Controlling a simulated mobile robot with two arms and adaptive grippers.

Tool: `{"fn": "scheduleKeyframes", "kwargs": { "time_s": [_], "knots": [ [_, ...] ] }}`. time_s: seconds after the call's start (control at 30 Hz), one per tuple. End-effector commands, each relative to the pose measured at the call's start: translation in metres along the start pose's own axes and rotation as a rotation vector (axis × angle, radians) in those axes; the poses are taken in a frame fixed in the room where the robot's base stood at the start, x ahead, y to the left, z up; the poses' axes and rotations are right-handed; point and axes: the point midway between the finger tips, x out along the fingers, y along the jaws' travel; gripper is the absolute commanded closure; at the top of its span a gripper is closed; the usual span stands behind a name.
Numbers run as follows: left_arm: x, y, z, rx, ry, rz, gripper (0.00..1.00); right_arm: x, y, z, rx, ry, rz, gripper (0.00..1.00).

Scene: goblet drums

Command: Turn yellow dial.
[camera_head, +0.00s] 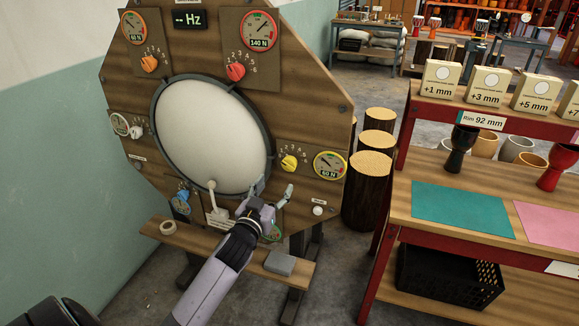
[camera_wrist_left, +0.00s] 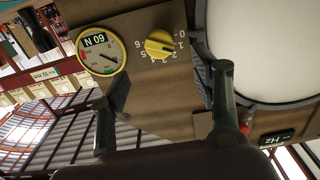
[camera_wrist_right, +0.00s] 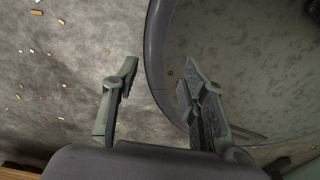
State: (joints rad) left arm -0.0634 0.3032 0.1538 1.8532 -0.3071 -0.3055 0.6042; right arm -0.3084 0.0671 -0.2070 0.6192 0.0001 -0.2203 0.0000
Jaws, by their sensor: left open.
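The yellow dial (camera_head: 289,162) sits on the wooden board, right of the large white drumhead, with a printed number scale beside it. It also shows in the left wrist view (camera_wrist_left: 159,44), beyond the fingertips and between their directions. Its exact setting is hard to read. A yellow-rimmed gauge (camera_head: 330,165) marked 60 N is to its right. My left gripper (camera_head: 273,192) is open and empty, just below the dial and apart from it, with its fingers toward the board. My right gripper (camera_wrist_right: 157,78) is open and empty in its wrist view, outside the head view.
Orange (camera_head: 149,64), red (camera_head: 236,71), white (camera_head: 136,132) and blue (camera_head: 182,197) dials surround the drumhead (camera_head: 212,135). A wooden shelf (camera_head: 205,247) below holds a tape roll (camera_head: 168,227) and a grey block (camera_head: 280,262). Log stumps (camera_head: 370,165) and a red-framed workbench (camera_head: 445,235) stand right.

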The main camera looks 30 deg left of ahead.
Motion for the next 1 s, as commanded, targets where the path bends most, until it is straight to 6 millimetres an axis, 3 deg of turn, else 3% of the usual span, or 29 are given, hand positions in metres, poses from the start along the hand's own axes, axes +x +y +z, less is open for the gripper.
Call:
{"fn": "scheduleKeyframes", "kwargs": {
  "time_s": [0.3, 0.5, 1.0],
  "knots": [
    [0.070, 0.000, -0.001, 0.001, 0.000, -0.001, 0.42, -0.004, 0.015, -0.005, 0.002, 0.005, 0.018, 0.60],
    [0.097, 0.000, 0.000, 0.000, 0.000, 0.000, 0.42, -0.004, 0.017, -0.005, 0.003, 0.005, 0.021, 0.60],
    [0.108, 0.000, 0.001, 0.001, -0.002, 0.001, 0.45, -0.004, 0.016, -0.005, 0.001, 0.007, 0.019, 0.60]
  ]
}}
